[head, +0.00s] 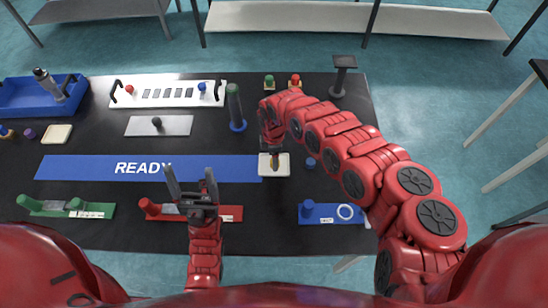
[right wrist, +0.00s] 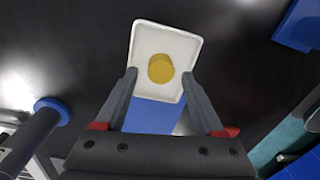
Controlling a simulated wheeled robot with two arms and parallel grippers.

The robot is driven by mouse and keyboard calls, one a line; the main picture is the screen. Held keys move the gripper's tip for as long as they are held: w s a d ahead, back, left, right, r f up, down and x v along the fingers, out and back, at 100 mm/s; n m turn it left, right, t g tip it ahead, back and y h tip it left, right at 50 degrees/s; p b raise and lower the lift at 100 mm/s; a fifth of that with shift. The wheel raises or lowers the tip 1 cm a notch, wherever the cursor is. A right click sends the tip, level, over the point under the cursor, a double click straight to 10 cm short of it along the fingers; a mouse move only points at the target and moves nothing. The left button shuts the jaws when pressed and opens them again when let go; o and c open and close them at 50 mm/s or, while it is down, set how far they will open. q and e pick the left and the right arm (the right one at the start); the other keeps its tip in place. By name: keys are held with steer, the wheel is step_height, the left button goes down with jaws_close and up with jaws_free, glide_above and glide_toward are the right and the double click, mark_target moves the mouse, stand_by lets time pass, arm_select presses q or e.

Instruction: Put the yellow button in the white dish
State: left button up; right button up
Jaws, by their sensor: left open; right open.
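The white dish (head: 283,168) stands near the right end of the blue READY strip. In the right wrist view the white dish (right wrist: 146,38) lies just beyond my fingertips. The round yellow button (right wrist: 160,68) shows inside the dish's rim, apart from both fingers. My right gripper (right wrist: 158,74) is open, with nothing between its fingers. In the head view the right gripper (head: 272,150) is over the dish and partly hides it and the button. My left gripper (head: 190,172) is open and empty, above the table near the red fixture.
A blue button (head: 311,163) stands right of the dish. A green post on a blue base (head: 237,125) stands to its upper left. A blue plate (head: 325,212) and a red fixture (head: 230,213) lie nearer me. Another pale dish (head: 57,134) is far left.

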step_height(320, 180, up, 12)
steer(key=b, duration=0.2)
steer(key=shift+w+f+b, duration=0.15)
steer(key=shift+f+b, duration=0.1)
steer(key=shift+b, duration=0.1)
